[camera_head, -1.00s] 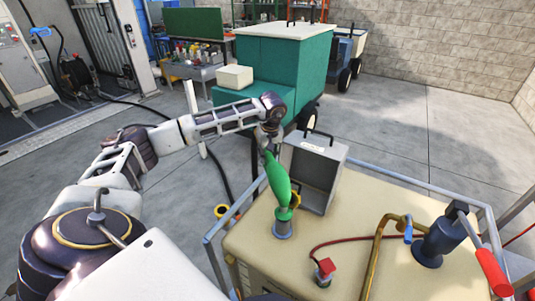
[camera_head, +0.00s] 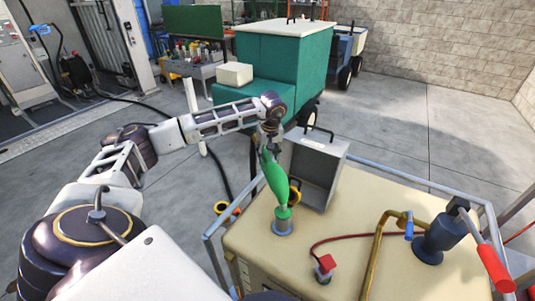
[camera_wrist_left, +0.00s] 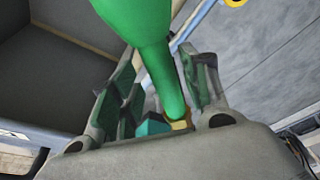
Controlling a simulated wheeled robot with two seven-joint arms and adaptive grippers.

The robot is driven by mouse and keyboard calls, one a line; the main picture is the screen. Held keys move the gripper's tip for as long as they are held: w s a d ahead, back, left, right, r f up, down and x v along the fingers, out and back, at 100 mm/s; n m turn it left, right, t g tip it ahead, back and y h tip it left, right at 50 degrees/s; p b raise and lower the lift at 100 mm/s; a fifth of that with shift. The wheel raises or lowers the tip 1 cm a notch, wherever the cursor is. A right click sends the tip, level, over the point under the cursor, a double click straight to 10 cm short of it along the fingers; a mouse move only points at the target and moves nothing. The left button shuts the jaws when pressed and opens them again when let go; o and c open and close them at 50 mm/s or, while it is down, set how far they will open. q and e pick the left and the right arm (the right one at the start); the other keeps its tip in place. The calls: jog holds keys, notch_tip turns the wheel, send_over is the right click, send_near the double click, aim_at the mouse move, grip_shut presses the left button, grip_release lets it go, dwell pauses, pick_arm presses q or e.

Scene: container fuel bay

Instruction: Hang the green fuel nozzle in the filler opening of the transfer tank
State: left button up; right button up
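The green fuel nozzle (camera_head: 277,182) stands nearly upright, with its lower end in the grey filler opening (camera_head: 282,228) on the beige transfer tank (camera_head: 340,205). A yellow loop shows beside the nozzle. My left gripper (camera_head: 268,150) is at the nozzle's upper end. In the left wrist view the nozzle (camera_wrist_left: 160,65) passes between the two spread fingers (camera_wrist_left: 160,95), with gaps visible beside it, so the gripper looks open around it. The inside of the opening is hidden. My right gripper is not in view.
An open grey case (camera_head: 318,172) stands close behind the nozzle. A red-capped fitting (camera_head: 325,267) with a red hose, a brass pipe (camera_head: 375,250) and a blue-grey pump (camera_head: 440,238) with a red handle occupy the tank top. A blue-grey rail (camera_head: 410,182) borders it.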

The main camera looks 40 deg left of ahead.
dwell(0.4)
pick_arm(q)
jog(key=v, duration=1.1)
jog(key=shift+r, duration=0.4)
dwell(0.5)
